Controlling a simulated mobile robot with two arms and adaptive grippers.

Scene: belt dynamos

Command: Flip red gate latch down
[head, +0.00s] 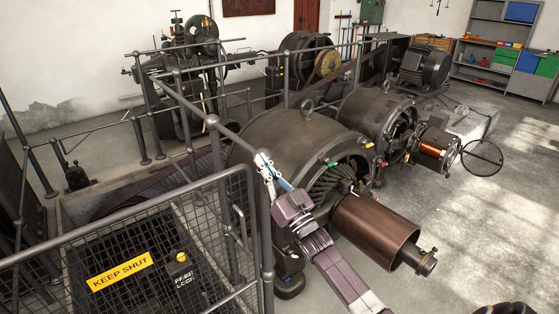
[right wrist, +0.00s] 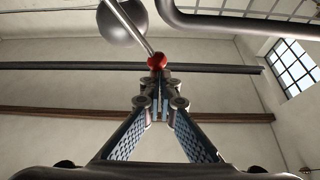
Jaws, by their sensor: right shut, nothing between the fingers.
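In the right wrist view a red ball knob (right wrist: 157,61) sits on the end of a thin pale rod (right wrist: 130,28), which slants up to the left past a large grey ball (right wrist: 122,22). My right gripper (right wrist: 160,84) is shut and empty, with its fingertips just below the knob in the picture. I cannot tell whether they touch it. In the head view my right gripper (head: 264,160) is by the top of the mesh gate (head: 140,206), near its right-hand post. The red knob cannot be made out there. My left gripper is out of view.
The gate bears a yellow KEEP SHUT sign (head: 120,270). Grey railings (head: 178,95) run behind it. A large dynamo (head: 300,150) and its copper-brown drum (head: 375,230) stand close beyond my right arm. Open floor (head: 500,200) lies to the right.

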